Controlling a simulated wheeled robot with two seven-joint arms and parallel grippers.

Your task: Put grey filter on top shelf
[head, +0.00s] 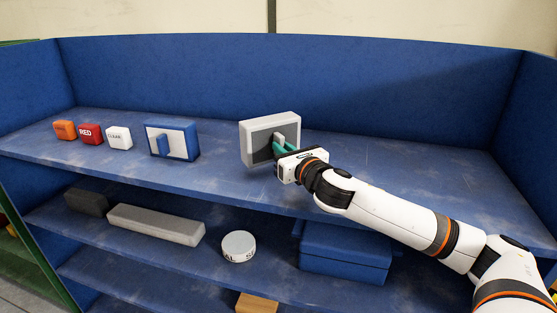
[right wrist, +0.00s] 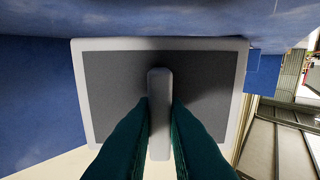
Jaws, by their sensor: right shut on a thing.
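The grey filter (head: 258,143) is a flat light-grey block with a darker grey face and a handle. It stands upright at the top shelf (head: 340,150), right of a blue filter; whether it touches the shelf is unclear. My right gripper (head: 281,147) is shut on the filter's handle. In the right wrist view, the green fingers (right wrist: 160,125) sit on both sides of the handle (right wrist: 159,95), in front of the dark face of the grey filter (right wrist: 110,85). My left gripper is not in view.
On the top shelf's left stand an orange block (head: 65,130), a red block (head: 90,134), a white block (head: 119,138) and the blue-framed filter (head: 172,141). The shelf's right part is clear. Below are a grey bar (head: 155,224), a round white tin (head: 238,246) and a blue box (head: 345,252).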

